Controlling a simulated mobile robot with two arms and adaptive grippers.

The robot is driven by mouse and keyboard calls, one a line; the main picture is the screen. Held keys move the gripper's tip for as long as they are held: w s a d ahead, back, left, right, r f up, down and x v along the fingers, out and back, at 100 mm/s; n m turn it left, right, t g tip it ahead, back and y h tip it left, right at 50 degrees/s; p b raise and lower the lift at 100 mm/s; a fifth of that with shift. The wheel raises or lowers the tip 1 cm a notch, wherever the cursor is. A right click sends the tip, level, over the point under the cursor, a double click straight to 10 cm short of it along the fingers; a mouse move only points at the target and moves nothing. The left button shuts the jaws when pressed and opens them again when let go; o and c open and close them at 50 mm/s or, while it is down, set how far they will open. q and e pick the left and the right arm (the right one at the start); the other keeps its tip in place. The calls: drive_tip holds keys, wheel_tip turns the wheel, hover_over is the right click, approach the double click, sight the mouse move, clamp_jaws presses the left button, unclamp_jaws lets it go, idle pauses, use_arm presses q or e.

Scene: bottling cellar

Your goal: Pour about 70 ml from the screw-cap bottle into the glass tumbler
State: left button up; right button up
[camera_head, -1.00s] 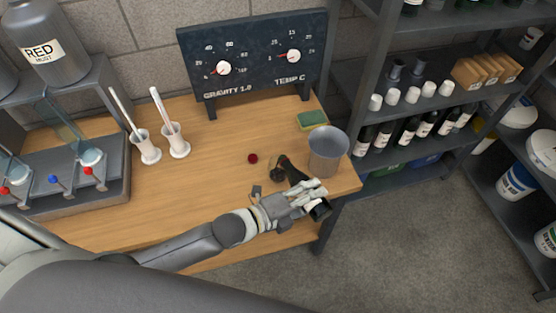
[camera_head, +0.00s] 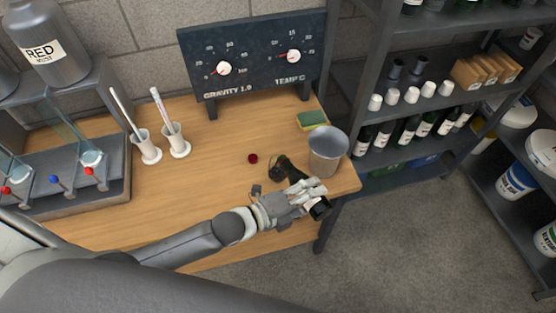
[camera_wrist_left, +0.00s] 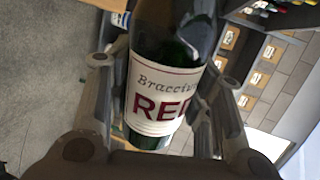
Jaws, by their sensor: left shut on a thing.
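My left gripper (camera_head: 290,201) is shut on the dark green screw-cap bottle (camera_wrist_left: 172,45), whose pale label reads "RED" in the left wrist view. In the head view the bottle (camera_head: 319,208) is tilted, base to the lower right and neck to the upper left. A small dark glass, seemingly the tumbler (camera_head: 277,174), stands on the table at the bottle's neck end. The neck partly overlaps it; I cannot tell whether they touch or whether liquid flows. A small dark red round piece (camera_head: 253,158), perhaps the cap, lies left of the glass. My right gripper is not in view.
A grey metal bucket (camera_head: 327,152) stands close behind the bottle, near the table's right edge. A green-yellow sponge (camera_head: 311,120) lies behind it. White holders (camera_head: 177,147) and a gauge board (camera_head: 255,60) stand further back.

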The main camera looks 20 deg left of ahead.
use_arm(q)
drive_tip(key=shift+r, duration=0.1)
drive_tip(key=shift+w+a+f+m+t+y+b, duration=0.1)
drive_tip(key=shift+f+m+t+y+b, duration=0.25)
drive_tip(key=shift+f+m+b, duration=1)
drive_tip(key=shift+a+f+m+t+y+b, duration=0.1)
drive_tip(key=shift+f+m+t+y+b, duration=0.4)
drive_tip(key=shift+f+b, duration=1.4)
drive_tip(key=shift+g, duration=0.25)
drive_tip(key=w+a+m+t+b, duration=0.1)
drive_tip(key=m+b, duration=0.1)
drive_tip(key=m, duration=0.1)
drive_tip(key=w+a+m+t+b, duration=0.1)
drive_tip(key=m+b, duration=0.2)
drive_tip(key=m, duration=0.1)
drive_tip(key=w+a+m+t+b, duration=0.1)
drive_tip(key=m+b, duration=0.2)
drive_tip(key=shift+w+a+m, duration=0.1)
drive_tip(key=shift+a+m, duration=0.15)
drive_tip(key=shift+m, duration=0.1)
drive_tip(key=shift+w+a+r+m+t+b, duration=0.1)
drive_tip(key=shift+m+t+b, duration=0.25)
drive_tip(key=shift+b, duration=0.2)
